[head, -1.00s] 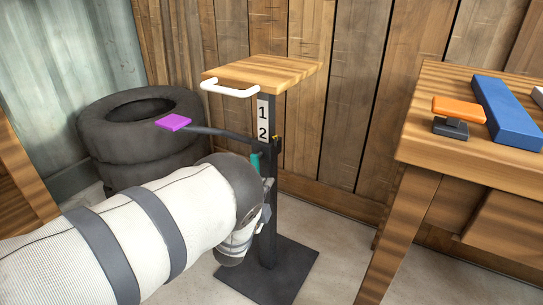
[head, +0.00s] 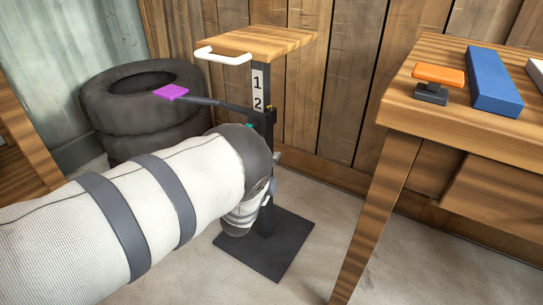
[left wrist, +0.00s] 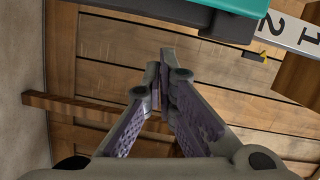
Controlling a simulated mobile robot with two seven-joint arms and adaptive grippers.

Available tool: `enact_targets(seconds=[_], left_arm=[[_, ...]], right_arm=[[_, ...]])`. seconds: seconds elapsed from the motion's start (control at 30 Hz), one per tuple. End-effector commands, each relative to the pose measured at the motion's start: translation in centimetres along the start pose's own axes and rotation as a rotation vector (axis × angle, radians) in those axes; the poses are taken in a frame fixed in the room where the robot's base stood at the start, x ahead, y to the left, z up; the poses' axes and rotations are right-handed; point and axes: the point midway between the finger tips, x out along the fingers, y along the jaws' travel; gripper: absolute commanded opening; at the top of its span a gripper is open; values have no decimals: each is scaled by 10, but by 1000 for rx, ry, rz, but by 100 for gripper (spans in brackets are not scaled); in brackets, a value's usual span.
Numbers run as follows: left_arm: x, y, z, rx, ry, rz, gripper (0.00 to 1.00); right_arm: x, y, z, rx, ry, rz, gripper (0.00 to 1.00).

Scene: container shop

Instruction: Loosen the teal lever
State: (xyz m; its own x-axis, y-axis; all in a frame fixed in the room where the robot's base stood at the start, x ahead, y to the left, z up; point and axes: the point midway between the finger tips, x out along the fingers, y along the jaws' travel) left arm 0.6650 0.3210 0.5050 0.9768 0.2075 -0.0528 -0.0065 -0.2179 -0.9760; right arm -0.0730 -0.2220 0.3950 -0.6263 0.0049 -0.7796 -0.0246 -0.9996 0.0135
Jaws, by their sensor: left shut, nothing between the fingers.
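The teal lever (head: 249,126) shows only as a sliver on the dark post of the stand in the head view; my left arm hides the rest. In the left wrist view a teal part (left wrist: 236,6) on a dark bar lies along the top edge, beyond and apart from my fingertips. My left gripper (left wrist: 163,72) is shut and empty, with its fingertips together in front of the wooden wall. In the head view the gripper is mostly hidden behind my forearm, close to the post. My right gripper is not in view.
The stand has a wooden top (head: 262,42), a white handle (head: 222,57), a number plate (head: 258,88) and a purple pad (head: 171,92) on a dark arm. Stacked tyres (head: 120,118) stand behind. A wooden table (head: 460,125) with orange and blue items is at right.

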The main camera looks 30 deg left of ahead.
Motion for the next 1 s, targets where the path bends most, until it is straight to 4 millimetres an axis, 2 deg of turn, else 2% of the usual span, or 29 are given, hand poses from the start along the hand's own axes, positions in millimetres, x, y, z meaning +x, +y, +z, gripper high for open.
enact_targets(seconds=[0.2,0.4,0.6,1.0], left_arm=[[-55,-1,-1,1,0,1,0],[-89,3,0,1,0,0,0],[-100,5,0,1,1,0,0],[-100,6,1,0,-1,2,0]], right_arm=[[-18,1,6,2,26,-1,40],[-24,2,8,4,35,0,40],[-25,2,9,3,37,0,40],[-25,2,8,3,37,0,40]])
